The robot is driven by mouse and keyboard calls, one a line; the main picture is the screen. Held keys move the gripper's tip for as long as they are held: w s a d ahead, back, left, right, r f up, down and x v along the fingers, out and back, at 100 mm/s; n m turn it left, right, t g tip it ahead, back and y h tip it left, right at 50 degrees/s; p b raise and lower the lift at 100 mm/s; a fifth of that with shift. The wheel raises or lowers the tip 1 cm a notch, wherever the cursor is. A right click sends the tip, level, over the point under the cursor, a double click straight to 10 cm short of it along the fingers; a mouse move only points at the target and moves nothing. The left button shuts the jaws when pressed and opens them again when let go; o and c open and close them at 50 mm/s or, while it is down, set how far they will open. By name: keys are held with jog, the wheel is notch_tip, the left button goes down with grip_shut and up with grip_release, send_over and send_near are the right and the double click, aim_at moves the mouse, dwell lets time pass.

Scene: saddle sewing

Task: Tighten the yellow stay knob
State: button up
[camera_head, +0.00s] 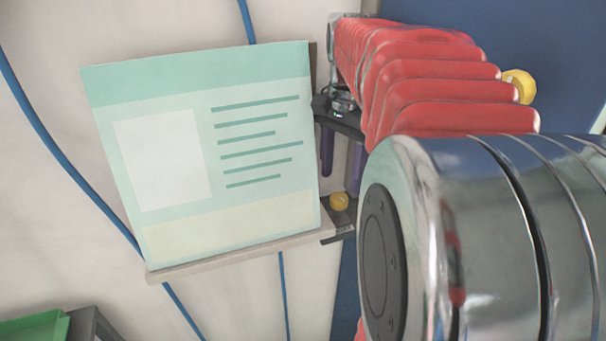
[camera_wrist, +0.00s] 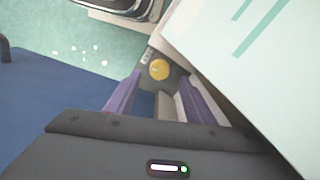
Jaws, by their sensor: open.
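A small round yellow knob (camera_head: 339,201) sits on a dark bracket (camera_head: 344,222) at the lower right corner of the tilted board. In the wrist view the knob (camera_wrist: 159,69) shows just beyond and between my fingertips, on the dark bracket. My gripper (camera_head: 341,180) has two purple fingers, spread apart, pointing down towards the knob; nothing is held between them. In the wrist view my gripper (camera_wrist: 160,84) is open too. I cannot tell whether either finger touches the knob.
A pale green printed board (camera_head: 260,170) rests on a light ledge (camera_head: 240,255), close beside my gripper. Another yellow round thing (camera_head: 518,85) is partly behind my red arm. Blue cords hang on the pale wall. A green bin (camera_head: 35,326) is at lower left.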

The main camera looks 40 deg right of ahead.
aim_at(339, 196)
jog(key=shift+f, duration=2.95)
jog(key=shift+c, duration=0.4)
jog(key=c, duration=1)
jog(key=shift+m, duration=3.1)
jog(key=o, duration=1.1)
